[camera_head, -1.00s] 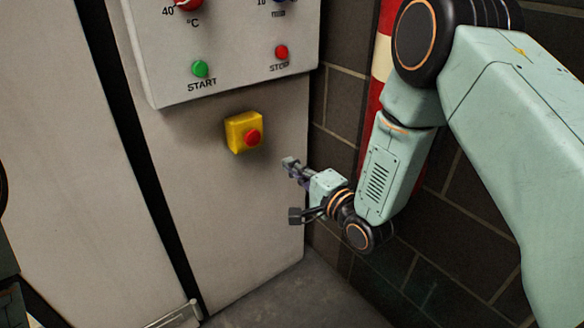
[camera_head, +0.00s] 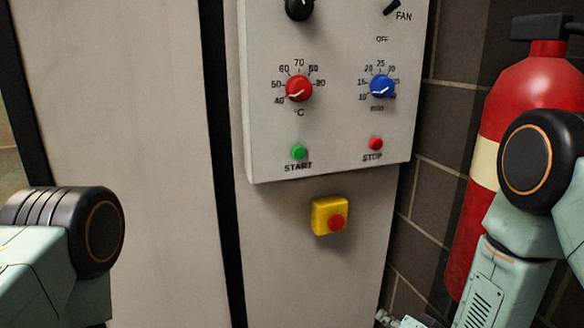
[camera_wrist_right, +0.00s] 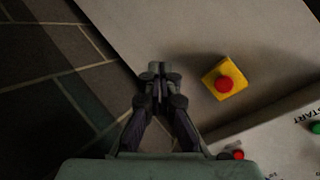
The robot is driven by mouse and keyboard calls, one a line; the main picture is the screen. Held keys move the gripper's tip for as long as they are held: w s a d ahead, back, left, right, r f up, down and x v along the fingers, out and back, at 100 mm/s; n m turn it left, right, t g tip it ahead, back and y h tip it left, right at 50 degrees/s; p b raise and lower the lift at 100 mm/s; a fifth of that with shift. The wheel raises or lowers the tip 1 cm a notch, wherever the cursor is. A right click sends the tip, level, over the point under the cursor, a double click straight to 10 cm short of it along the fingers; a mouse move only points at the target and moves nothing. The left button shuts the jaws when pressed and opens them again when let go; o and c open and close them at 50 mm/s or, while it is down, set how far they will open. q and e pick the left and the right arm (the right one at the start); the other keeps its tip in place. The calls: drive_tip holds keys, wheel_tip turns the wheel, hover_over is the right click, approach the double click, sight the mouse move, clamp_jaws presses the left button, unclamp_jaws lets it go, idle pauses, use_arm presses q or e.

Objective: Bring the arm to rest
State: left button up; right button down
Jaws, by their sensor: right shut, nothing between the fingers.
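My right arm (camera_head: 500,275) hangs at the right of the head view. Only a small part of my right gripper (camera_head: 384,318) shows there, at the bottom edge. In the right wrist view the fingers of my right gripper (camera_wrist_right: 160,70) are together, shut and empty.
A control panel (camera_head: 340,120) carries a red knob (camera_head: 298,88), a blue knob (camera_head: 382,86), a green START button (camera_head: 299,152) and a red STOP button (camera_head: 375,143). The yellow box (camera_head: 329,215) is below. A red extinguisher (camera_head: 520,95) stands behind my right arm by the brick wall (camera_head: 440,120).

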drive_tip(key=s+d+f+n+g+h+p, duration=0.1)
drive_tip(key=s+f+n+g, duration=0.1)
drive_tip(key=s, duration=0.9)
drive_tip(key=s+f+n+g+h+p, duration=0.1)
drive_tip(key=s+f+g, duration=0.4)
drive_tip(key=s, duration=0.7)
drive_tip(key=s+d+f+n+g+p, duration=0.1)
drive_tip(key=s+f+n+g, duration=0.2)
drive_tip(key=s, duration=0.9)
drive_tip(key=shift+d+f+n+g+h, duration=0.3)
drive_tip(key=shift+f+g+h, duration=0.15)
drive_tip(key=shift+g, duration=0.55)
